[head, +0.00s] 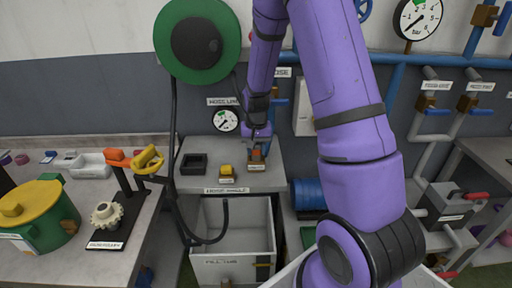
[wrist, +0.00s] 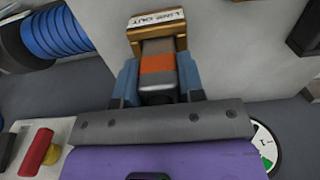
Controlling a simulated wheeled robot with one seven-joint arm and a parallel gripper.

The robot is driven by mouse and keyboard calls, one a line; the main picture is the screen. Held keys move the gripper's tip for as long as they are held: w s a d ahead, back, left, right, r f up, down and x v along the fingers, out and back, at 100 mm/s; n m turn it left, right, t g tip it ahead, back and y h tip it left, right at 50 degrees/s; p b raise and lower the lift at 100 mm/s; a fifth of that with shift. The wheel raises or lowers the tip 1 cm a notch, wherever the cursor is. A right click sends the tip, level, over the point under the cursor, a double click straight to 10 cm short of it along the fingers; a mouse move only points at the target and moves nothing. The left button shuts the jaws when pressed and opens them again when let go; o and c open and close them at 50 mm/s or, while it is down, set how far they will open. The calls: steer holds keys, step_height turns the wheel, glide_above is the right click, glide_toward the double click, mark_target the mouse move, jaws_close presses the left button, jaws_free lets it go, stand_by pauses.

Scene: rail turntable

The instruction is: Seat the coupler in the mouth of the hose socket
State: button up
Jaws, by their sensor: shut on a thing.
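My gripper (wrist: 158,88) is shut on the coupler (wrist: 157,64), a grey block with an orange band, held between two blue fingers in the wrist view. In the head view my gripper (head: 258,138) points down over the grey bench, and the coupler there is small and partly hidden. The coupler's far end meets a brown, brass-like block (wrist: 153,28) with a white label, which seems to be the hose socket. That block also shows low on the bench in the head view (head: 257,166). I cannot tell how deep the coupler sits in it.
A black square holder (head: 193,164) and a yellow block (head: 226,172) stand left on the same bench. A green hose reel (head: 222,58) hangs above, its black hose drooping past an open grey bin (head: 215,268). A blue ribbed drum (head: 308,195) stands right of the bench.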

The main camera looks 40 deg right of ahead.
steer(key=shift+f, duration=0.25)
steer(key=o, duration=1.2)
step_height(320, 180, up, 11)
steer(key=shift+f, duration=0.1)
steer(key=shift+s+a+r, duration=0.1)
steer(key=shift+r, duration=0.2)
steer(key=s+a+r+n+t, duration=0.1)
steer(key=s+a+r+n, duration=0.1)
steer(key=s+a+r, duration=0.4)
steer(key=s+a+r+n+t, duration=0.1)
steer(key=s+a+r+t, duration=0.1)
steer(key=s+r, duration=0.5)
steer(key=s+a+r+n+t, duration=0.1)
steer(key=s+a+r+n, duration=0.1)
steer(key=s, duration=0.4)
steer(key=s+a+r+n+t, duration=0.1)
steer(key=s+a+r, duration=0.1)
steer(key=s+r, duration=0.3)
steer(key=shift+s+a+n, duration=0.3)
steer(key=shift+s+n, duration=0.1)
steer(key=shift+s, duration=0.6)
